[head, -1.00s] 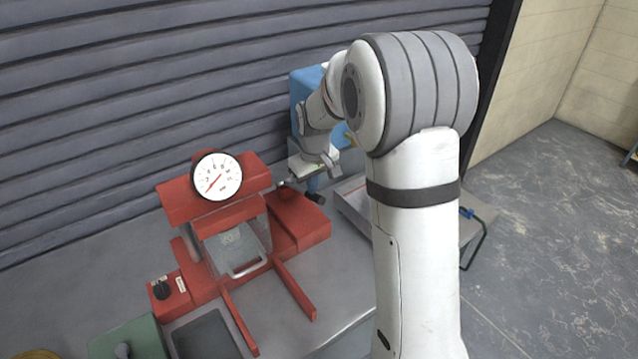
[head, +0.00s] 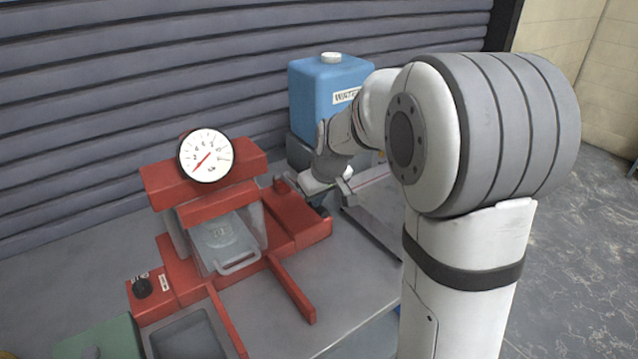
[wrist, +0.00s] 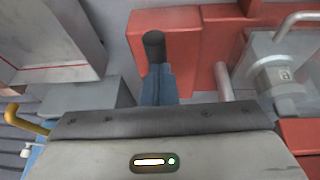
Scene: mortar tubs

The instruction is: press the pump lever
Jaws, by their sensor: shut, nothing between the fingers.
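The red press (head: 292,222) stands on the bench with a round white gauge (head: 206,156) on top, its needle pointing lower left. The pump lever's black grip (wrist: 154,46) shows upright in the wrist view beside the red block. In the head view the lever is largely hidden behind my wrist. My gripper (wrist: 157,72) is shut and empty, its blue fingers right at the grip's near end in the wrist view. Whether they touch it I cannot tell. In the head view my gripper's fingertips are mostly hidden at the press's right side.
A blue water container (head: 315,90) stands behind my wrist, close to the ribbed shutter wall. A grey tray (head: 185,338) and a green box (head: 105,340) lie at the front left. A black knob (head: 142,287) is on the press's left. Bare bench lies in front of the press.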

